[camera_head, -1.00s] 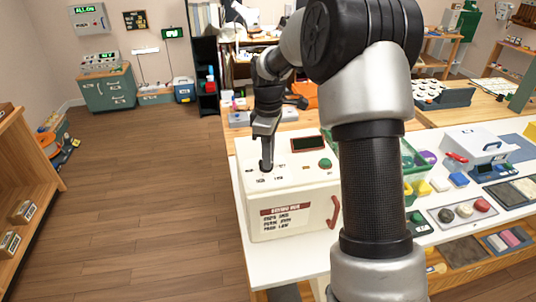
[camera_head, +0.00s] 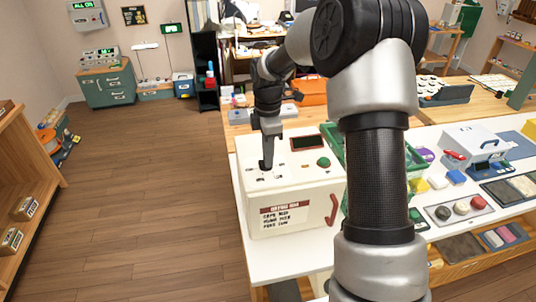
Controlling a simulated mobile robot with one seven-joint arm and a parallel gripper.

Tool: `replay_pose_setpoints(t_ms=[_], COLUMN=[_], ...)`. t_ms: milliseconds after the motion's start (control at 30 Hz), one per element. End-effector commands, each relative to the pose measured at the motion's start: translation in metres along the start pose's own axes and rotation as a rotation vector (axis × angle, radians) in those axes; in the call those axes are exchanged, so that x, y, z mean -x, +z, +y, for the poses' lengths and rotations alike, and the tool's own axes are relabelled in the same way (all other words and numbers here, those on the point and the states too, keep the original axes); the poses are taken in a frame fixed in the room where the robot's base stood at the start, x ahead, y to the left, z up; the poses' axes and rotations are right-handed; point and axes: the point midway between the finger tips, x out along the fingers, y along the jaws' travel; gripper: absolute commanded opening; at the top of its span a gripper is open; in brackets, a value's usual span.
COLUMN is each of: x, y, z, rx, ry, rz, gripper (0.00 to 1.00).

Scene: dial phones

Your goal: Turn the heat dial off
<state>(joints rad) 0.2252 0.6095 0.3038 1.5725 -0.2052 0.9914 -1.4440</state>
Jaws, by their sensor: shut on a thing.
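The white box (camera_head: 292,208) stands on the white table at the middle of the head view, with a label on its front and a red handle. Its top carries a dark display, a green button (camera_head: 324,162) and several small marks. My gripper (camera_head: 265,165) points down at the left part of the box's top, its fingertips shut on the heat dial. The dial is almost wholly hidden by the fingers, so I cannot read which mark it points at.
A green crate (camera_head: 335,150) stands right of the box, partly behind my arm. A tray with knobs (camera_head: 461,209) and a white case (camera_head: 475,142) lie further right on the table (camera_head: 305,258). Open wooden floor lies to the left.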

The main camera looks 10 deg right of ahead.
Motion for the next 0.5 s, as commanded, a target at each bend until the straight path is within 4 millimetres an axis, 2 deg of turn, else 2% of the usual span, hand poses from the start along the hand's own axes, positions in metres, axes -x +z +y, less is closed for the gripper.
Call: replay_pose_setpoints(t_ms=[300,333,400,500], x=[0.0012,0.0012,0.0011,0.0008], y=[-0.0005,-0.0005,-0.0005,-0.0004], z=[0.0011,0.001,0.0009,0.0006], rx=[0.005,0.005,0.005,0.004], ry=[0.004,0.003,0.003,0.002], rz=[-0.001,-0.001,-0.001,-0.001], gripper=[0.0,0.17,0.29,0.3])
